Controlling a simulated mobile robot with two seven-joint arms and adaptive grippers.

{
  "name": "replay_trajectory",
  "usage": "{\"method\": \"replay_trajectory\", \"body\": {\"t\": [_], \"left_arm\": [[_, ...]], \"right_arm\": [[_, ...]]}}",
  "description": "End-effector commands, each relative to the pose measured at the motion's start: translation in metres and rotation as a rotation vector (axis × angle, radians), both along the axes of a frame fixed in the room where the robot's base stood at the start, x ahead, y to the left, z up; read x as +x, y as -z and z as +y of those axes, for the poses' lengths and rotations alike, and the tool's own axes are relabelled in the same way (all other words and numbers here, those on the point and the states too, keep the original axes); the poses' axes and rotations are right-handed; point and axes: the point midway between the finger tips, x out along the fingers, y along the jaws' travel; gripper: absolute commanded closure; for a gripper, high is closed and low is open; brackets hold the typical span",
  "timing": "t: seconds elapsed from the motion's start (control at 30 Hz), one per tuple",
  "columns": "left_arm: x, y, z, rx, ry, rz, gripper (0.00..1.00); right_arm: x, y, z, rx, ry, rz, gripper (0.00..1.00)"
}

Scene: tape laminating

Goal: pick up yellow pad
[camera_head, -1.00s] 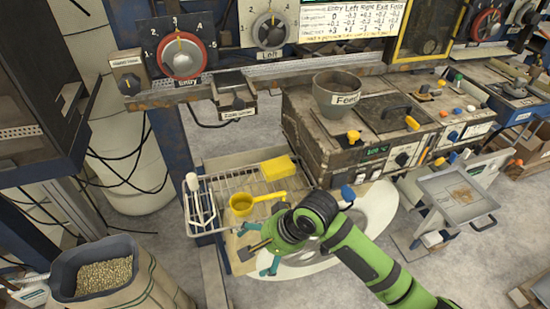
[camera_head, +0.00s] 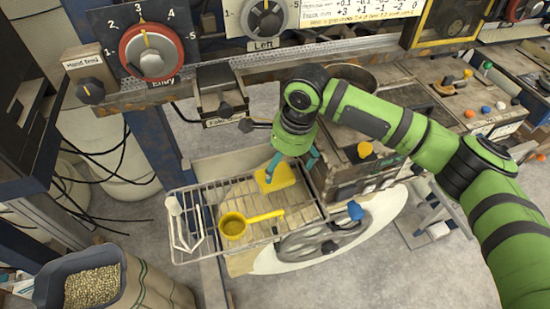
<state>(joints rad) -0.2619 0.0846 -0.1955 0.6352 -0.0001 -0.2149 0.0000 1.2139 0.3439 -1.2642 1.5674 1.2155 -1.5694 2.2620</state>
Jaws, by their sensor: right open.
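The yellow pad (camera_head: 278,179) lies flat at the back right of the wire rack (camera_head: 205,195), near the side of the machine. My right gripper (camera_head: 290,174) points down over the pad, with its teal fingers apart on either side of it. One finger overlaps the pad in the picture, and I cannot tell whether it touches. The gripper body hides part of the pad's far side. My left gripper is not in view.
A control panel with dials (camera_head: 150,50) is above. A bin of pellets (camera_head: 92,286) stands lower left.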

Motion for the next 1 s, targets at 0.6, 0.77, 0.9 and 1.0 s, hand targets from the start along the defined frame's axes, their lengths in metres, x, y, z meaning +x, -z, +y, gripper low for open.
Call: {"method": "replay_trajectory", "body": {"t": [0.6, 0.77, 0.9, 1.0], "left_arm": [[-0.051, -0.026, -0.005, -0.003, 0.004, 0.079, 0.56], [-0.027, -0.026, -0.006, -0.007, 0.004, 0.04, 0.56], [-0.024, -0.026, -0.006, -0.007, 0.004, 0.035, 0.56], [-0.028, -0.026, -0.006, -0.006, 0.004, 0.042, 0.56]], "right_arm": [[0.005, 0.066, 0.013, -0.003, 0.004, 0.001, 0.0], [0.005, 0.068, 0.013, -0.002, 0.003, 0.0, 0.0], [0.005, 0.068, 0.013, -0.002, 0.003, 0.0, 0.28], [0.005, 0.068, 0.013, -0.002, 0.003, 0.0, 0.44]]}}
